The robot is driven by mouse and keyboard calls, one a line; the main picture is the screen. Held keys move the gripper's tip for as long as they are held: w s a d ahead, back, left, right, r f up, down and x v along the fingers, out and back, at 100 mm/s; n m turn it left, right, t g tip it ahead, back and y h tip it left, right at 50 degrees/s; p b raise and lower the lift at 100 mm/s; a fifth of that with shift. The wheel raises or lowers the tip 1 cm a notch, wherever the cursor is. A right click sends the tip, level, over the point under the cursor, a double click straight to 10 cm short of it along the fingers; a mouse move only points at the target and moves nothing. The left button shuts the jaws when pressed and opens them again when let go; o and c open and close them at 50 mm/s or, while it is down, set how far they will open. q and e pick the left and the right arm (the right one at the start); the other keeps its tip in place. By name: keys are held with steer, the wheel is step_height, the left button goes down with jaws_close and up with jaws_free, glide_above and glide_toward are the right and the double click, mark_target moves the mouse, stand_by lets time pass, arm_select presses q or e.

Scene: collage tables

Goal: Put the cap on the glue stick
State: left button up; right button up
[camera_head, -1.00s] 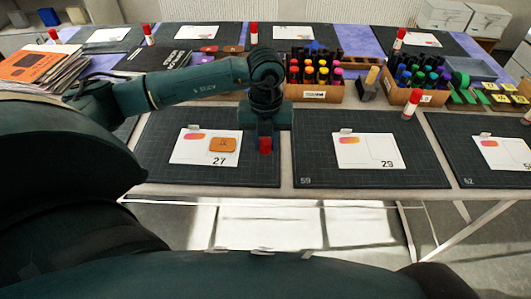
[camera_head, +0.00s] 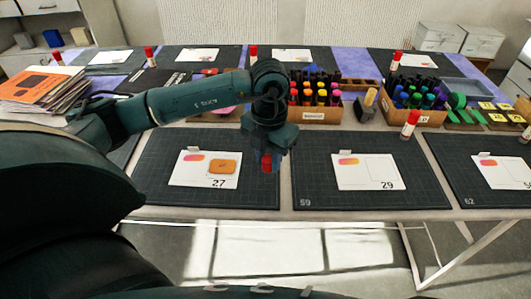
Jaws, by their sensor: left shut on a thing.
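My left gripper (camera_head: 268,150) is shut on a small red cap (camera_head: 267,163), which sticks out below the fingers. It hangs near the right edge of the left mat, just right of card 27. The gripper hides the cap's upper part. A white glue stick with a red top (camera_head: 409,124) stands upright beyond the mats on the right. Several similar red-topped sticks stand along the back, such as one behind my wrist (camera_head: 253,53). I cannot make out a bare glue stick for certain. My right gripper is not in view.
The card numbered 27 (camera_head: 190,178) lies on the left dark mat (camera_head: 155,170), with an orange piece on it. Card 29 (camera_head: 350,182) lies on the middle mat (camera_head: 425,185). A box of bottles (camera_head: 314,115) stands behind. The middle mat is otherwise clear.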

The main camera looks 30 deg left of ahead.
arm_select(q)
steer(key=m, duration=0.4)
steer(key=d+m, duration=0.1)
steer(key=m, duration=0.1)
steer(key=shift+s+r, duration=0.25)
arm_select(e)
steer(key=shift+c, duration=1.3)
arm_select(q)
steer(key=s+d+m, duration=0.1)
steer(key=m, duration=0.8)
steer(key=s+d+r+m, duration=0.1)
steer(key=d+m, duration=0.1)
steer(key=m, duration=0.8)
steer(key=d+r+m, duration=0.1)
steer(key=m, duration=0.9)
steer(key=shift+s+d+r, duration=0.1)
steer(key=shift+s+d, duration=0.2)
steer(key=shift+s, duration=0.1)
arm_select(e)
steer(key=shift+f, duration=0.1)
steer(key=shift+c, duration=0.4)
